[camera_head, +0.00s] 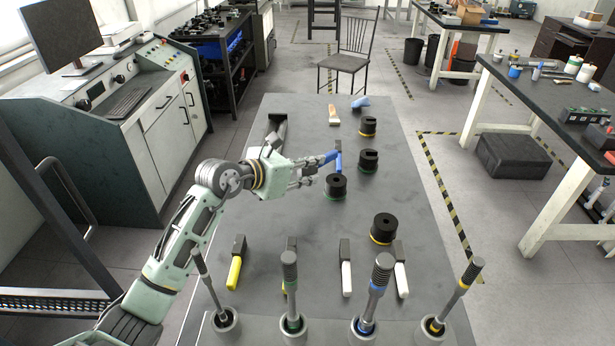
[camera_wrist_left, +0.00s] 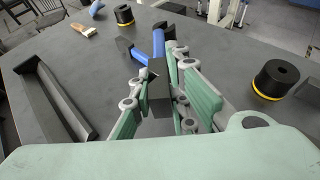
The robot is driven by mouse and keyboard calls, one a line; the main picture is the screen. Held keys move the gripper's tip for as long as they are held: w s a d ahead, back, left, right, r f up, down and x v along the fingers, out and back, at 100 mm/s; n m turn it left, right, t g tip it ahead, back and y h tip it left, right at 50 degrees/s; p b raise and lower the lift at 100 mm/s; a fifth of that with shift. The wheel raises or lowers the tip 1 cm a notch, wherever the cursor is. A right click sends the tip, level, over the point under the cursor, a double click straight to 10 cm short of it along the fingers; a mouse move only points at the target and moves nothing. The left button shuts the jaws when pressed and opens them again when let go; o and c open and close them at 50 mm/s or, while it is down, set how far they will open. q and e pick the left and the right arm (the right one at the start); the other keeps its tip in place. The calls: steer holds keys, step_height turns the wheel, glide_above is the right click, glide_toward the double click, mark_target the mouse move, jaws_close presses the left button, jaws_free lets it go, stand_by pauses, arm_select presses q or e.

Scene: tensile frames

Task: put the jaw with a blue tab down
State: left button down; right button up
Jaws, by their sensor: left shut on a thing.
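My left gripper (camera_head: 312,170) reaches in from the left over the middle of the grey table. In the left wrist view its fingers (camera_wrist_left: 160,103) are shut on a dark block (camera_wrist_left: 159,88), the jaw, with a blue tab (camera_wrist_left: 158,43) pointing away from me. In the head view the blue tab (camera_head: 329,158) shows just beyond the fingertips, and the dark block is mostly hidden by the fingers. More blue and dark parts lie close beside the tab; I cannot tell whether they touch it. The jaw's height above the table is unclear. My right gripper is not in view.
A black cylinder with a green ring (camera_head: 335,187) stands just right of the fingers; several similar cylinders stand further right. A dark angled bar (camera_head: 277,128) lies behind the gripper. Jaws with yellow (camera_head: 234,272) and white (camera_head: 401,280) tabs and upright handles (camera_head: 290,285) are near the front.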

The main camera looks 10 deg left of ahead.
arm_select(q)
step_height(320, 180, down, 3)
steer(key=shift+r+p, duration=0.1)
steer(key=shift+p, duration=0.4)
steer(key=shift+f, duration=0.55)
steer(key=shift+w+a, duration=0.1)
steer(key=shift+f, duration=0.1)
steer(key=shift+f+b, duration=0.3)
steer(key=shift+f, duration=0.1)
steer(key=c, duration=2.2)
jaws_free()
steer(key=shift+f, duration=0.15)
steer(key=o, duration=0.5)
